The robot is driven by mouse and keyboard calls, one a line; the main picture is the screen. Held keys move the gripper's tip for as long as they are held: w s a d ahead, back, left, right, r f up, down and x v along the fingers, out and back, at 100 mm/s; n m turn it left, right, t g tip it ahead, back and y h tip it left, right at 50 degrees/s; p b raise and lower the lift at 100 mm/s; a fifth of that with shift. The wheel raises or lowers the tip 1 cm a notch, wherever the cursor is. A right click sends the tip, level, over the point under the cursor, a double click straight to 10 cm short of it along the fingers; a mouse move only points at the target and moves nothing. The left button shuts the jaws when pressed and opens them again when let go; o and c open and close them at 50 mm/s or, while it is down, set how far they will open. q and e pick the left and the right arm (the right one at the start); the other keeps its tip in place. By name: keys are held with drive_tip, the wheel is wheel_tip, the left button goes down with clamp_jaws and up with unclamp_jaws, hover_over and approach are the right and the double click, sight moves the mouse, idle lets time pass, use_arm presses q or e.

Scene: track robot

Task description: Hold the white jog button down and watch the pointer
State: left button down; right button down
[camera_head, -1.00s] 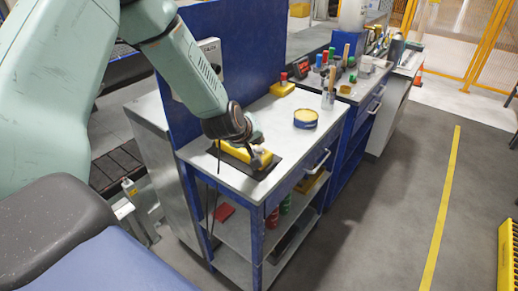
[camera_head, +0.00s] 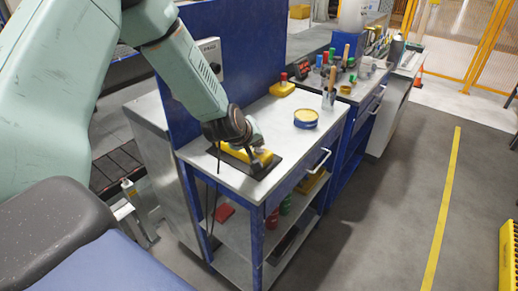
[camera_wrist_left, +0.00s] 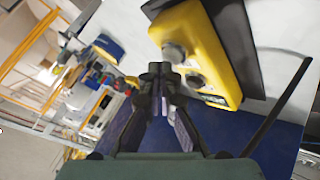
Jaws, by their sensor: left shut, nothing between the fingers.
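The yellow control box (camera_head: 263,158) lies on a dark mat (camera_head: 262,170) on the workbench. I cannot tell which one is white. My left gripper (camera_head: 257,149) is shut and empty above the box; its fingertips (camera_wrist_left: 160,70) appear beside the nearer button, contact unclear. A light wall unit (camera_head: 209,55) is partly hidden by my left arm; no pointer can be made out. My right gripper is not in view.
The bench's front right corner is clear.

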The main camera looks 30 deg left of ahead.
sight(258, 150)
use_arm(q)
drive_tip(key=shift+f+b, duration=0.3)
drive_tip(key=shift+f, duration=0.15)
idle(0.3)
idle(3.3)
drive_tip(key=shift+r+p, duration=0.85)
drive_tip(key=shift+r, duration=0.1)
wheel_tip(258, 150, up, 5)
drive_tip(key=p, duration=0.4)
drive_tip(key=shift+p, duration=0.4)
